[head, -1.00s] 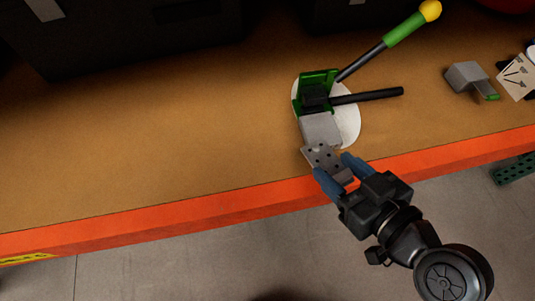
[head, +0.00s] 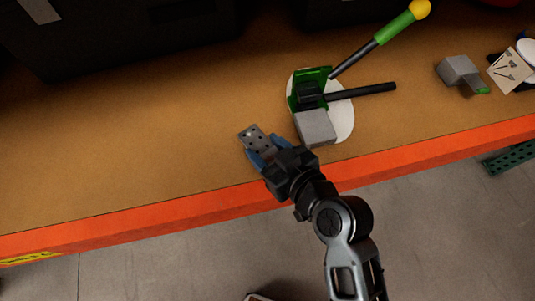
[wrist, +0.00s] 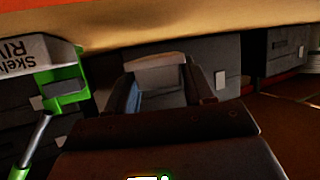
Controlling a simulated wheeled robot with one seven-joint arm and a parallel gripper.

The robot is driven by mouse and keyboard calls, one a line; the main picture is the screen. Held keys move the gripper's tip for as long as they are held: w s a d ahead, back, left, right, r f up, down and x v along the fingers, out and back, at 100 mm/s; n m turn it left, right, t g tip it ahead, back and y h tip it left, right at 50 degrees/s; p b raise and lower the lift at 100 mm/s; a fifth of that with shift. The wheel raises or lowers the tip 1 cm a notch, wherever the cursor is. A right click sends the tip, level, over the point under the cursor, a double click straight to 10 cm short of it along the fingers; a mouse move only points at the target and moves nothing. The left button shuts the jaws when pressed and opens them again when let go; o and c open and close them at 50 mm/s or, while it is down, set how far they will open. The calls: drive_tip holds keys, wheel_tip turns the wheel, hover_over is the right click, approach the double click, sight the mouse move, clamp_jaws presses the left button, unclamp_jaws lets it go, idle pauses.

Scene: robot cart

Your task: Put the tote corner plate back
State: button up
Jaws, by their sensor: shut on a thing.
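The tote corner plate (head: 257,141) is a small grey plate with several dark holes. In the head view it sticks out from the blue fingertips of my gripper (head: 263,154), which is shut on it. They are over the front part of the brown shelf, left of the green bench tool (head: 309,88). I cannot tell the plate's height above the shelf. In the wrist view dark parts fill the middle, and the plate's holes cannot be made out there.
The green tool has a grey block (head: 316,127), a white base and long handles. A grey and green piece (head: 460,71) and a card (head: 510,70) lie at right. Dark totes (head: 130,35) stand behind. The brown shelf (head: 130,150) is clear at left, with an orange front edge (head: 150,217).

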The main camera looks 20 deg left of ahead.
sight(270, 161)
drive_tip(key=shift+f, duration=1.85)
drive_tip(key=shift+f, duration=0.15)
drive_tip(key=o, duration=1.2)
drive_tip(key=shift+r, duration=0.2)
drive_tip(key=shift+s+d, duration=0.2)
drive_tip(key=shift+d, duration=0.15)
drive_tip(key=b+v, duration=0.2)
drive_tip(key=v, duration=0.9)
drive_tip(key=shift+r, duration=0.25)
